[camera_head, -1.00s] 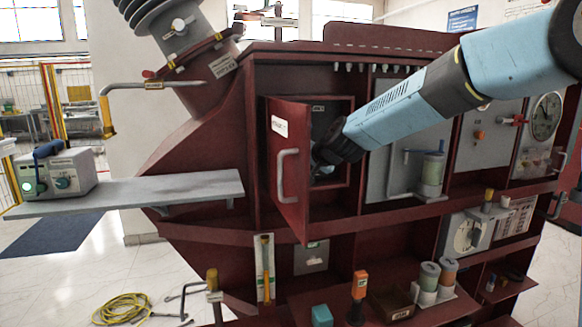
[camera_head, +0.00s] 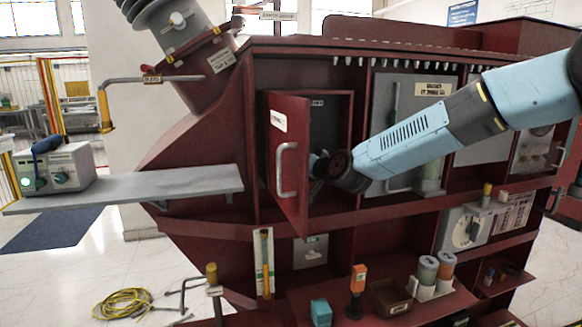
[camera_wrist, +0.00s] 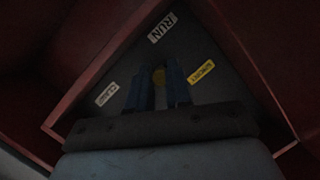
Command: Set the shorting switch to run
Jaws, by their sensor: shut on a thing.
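The shorting switch sits on a dark panel (camera_wrist: 205,45) inside the small red box with its door open. In the wrist view the panel carries a white RUN label (camera_wrist: 162,28) at the top, a yellow label (camera_wrist: 201,72) that seems to read SHORT on the right, and a white label (camera_wrist: 107,93) on the left that I cannot read surely. My gripper (camera_wrist: 158,88) is shut on the switch handle (camera_wrist: 158,75), whose brassy end shows between the fingers. The handle's pointing direction is mostly hidden. In the head view my wrist hides the fingers.
The open red door (camera_head: 289,165) with its grey handle stands just left of my wrist. A grey shelf (camera_head: 125,188) holds a grey-green instrument (camera_head: 55,168) at left. Bottles (camera_head: 428,272) and small items stand on the lower ledge.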

